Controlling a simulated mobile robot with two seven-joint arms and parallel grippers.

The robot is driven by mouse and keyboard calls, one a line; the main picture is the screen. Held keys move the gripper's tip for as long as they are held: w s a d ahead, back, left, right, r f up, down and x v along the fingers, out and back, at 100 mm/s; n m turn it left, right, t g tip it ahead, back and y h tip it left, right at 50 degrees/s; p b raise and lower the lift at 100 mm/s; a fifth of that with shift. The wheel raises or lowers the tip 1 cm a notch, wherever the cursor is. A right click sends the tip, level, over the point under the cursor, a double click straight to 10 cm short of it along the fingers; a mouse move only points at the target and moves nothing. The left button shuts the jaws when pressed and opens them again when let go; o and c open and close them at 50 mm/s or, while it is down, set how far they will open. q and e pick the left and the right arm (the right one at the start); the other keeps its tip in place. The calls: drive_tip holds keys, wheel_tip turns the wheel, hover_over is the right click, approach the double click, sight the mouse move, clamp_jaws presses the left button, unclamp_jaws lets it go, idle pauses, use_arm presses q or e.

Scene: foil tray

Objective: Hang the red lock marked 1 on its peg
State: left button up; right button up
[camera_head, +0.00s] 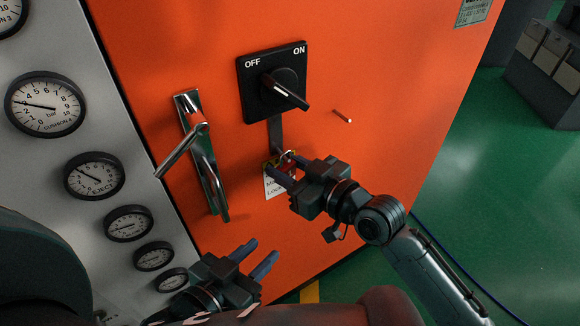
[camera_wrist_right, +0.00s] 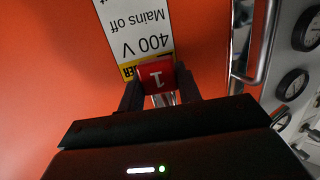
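The red lock (camera_wrist_right: 156,77) marked 1 sits between the fingers of my right gripper (camera_wrist_right: 160,88) in the right wrist view, upside down there, with both fingers against its sides. In the head view my right gripper (camera_head: 284,171) is at the metal strip below the switch, and its fingers hide most of the lock. Part of a silver shackle shows there; I cannot tell whether it passes through the strip. A thin peg (camera_head: 342,116) with a reddish tip sticks out bare from the orange panel, up and right of the gripper. My left gripper (camera_head: 256,257) is open and empty, low in the head view.
A black OFF/ON rotary switch (camera_head: 273,82) is above the lock. A white label (camera_head: 273,188) reading "400 V Mains off" in the wrist view hangs behind it. A metal lever handle (camera_head: 205,155) stands out at left. Gauges (camera_head: 45,104) line the grey panel.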

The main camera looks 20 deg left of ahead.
drive_tip(key=o, duration=0.4)
drive_tip(key=shift+w+a+r, duration=0.1)
drive_tip(key=shift+w, duration=0.05)
drive_tip(key=shift+o, duration=0.5)
drive_tip(key=shift+s+d, duration=0.2)
drive_tip(key=shift+d, duration=0.4)
drive_tip(key=v, duration=1.2)
drive_tip(key=s+d+f+m+t+h, duration=0.3)
drive_tip(key=s+d+f+m+h, duration=0.15)
drive_tip(key=d, duration=0.35)
drive_tip(key=s+d+f+m+t+h, duration=0.35)
drive_tip(key=d+f+m+h, duration=0.25)
drive_tip(key=d, duration=0.2)
use_arm(q)
drive_tip(key=r+g+p, duration=0.1)
drive_tip(key=p, duration=0.7)
drive_tip(key=w+r+g+p, duration=0.1)
drive_tip(key=r+g+p, duration=0.1)
drive_tip(key=p, duration=0.7)
drive_tip(key=shift+a+r+m+y, duration=0.15)
drive_tip(key=shift+r+m+y, duration=0.15)
drive_tip(key=shift+m+y, duration=0.1)
use_arm(e)
drive_tip(key=r+g, duration=0.1)
drive_tip(key=r, duration=0.1)
drive_tip(key=r+g+h, duration=0.1)
drive_tip(key=r+g, duration=0.1)
drive_tip(key=shift+a+r+n, duration=0.1)
drive_tip(key=shift+a+n, duration=0.15)
drive_tip(key=shift+n, duration=0.1)
